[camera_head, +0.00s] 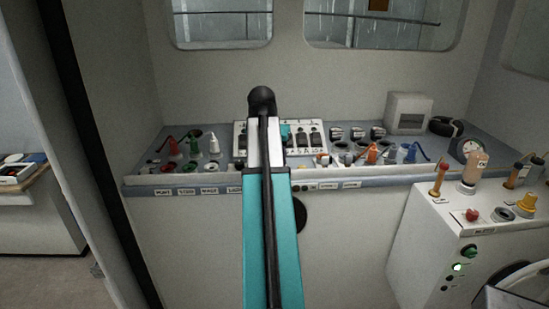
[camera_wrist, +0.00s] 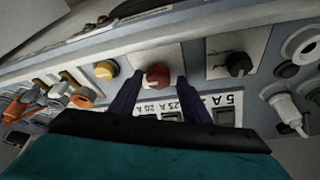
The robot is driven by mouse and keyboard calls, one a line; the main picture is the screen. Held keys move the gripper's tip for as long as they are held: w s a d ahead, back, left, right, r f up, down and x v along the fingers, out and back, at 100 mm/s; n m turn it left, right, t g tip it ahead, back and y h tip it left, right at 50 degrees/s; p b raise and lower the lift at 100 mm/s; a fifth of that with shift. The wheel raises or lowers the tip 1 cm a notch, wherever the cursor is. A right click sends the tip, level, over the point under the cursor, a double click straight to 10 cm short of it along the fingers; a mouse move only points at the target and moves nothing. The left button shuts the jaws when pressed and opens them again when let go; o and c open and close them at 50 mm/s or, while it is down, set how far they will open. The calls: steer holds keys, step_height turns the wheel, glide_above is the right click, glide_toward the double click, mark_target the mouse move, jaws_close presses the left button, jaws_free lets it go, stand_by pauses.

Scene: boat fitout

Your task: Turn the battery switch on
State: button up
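A red rotary knob (camera_wrist: 157,76) on a pale square plate shows in the wrist view; it looks like the battery switch, though I can read no label on it. My gripper (camera_wrist: 158,80) has its two dark fingers apart, one on each side of the knob. A small gap seems to show between fingers and knob, and I cannot tell whether either touches. In the head view my arm hides this knob and most of the gripper.
A black knob (camera_wrist: 238,64) and a yellow button (camera_wrist: 105,70) flank the red knob. A breaker panel (camera_head: 240,143) stands on the console behind my arm. A white cabinet (camera_head: 415,235) stands at the front right.

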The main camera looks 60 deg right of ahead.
steer(key=shift+r, duration=0.15)
steer(key=shift+s+a+r+p, duration=0.15)
steer(key=shift+a+r+p, duration=0.05)
steer(key=shift+r+p, duration=0.5)
steer(key=w+p+v, duration=0.1)
steer(key=p+v, duration=0.7)
steer(key=v, duration=0.4)
steer(key=shift+s+a, duration=0.15)
steer(key=shift+s, duration=0.3)
steer(key=shift+f, duration=0.1)
